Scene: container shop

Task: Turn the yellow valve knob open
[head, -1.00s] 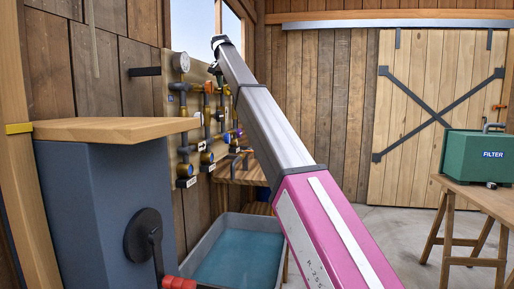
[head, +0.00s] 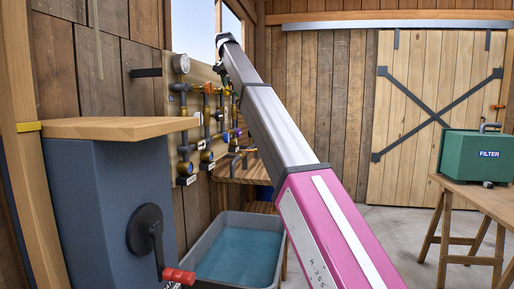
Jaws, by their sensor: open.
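A board with pipes and valves (head: 196,72) hangs on the left wooden wall. Several small valve knobs show on it, with yellow or brass bodies, one low on the left (head: 185,168) and another beside it (head: 207,156). They are too small to tell for certain which is the yellow valve knob or how it is turned. My arm rises from the lower right to the upper middle and covers the board's right part. My gripper (head: 220,65) shows only as a small dark part under the arm's far end, in front of the board. It appears empty; its fingertips are not clear.
A dark grey cabinet (head: 105,215) with a wooden top and a red-handled lever (head: 179,276) stands close on the left. A grey tub (head: 240,255) of blue water sits below the board. The floor between is clear.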

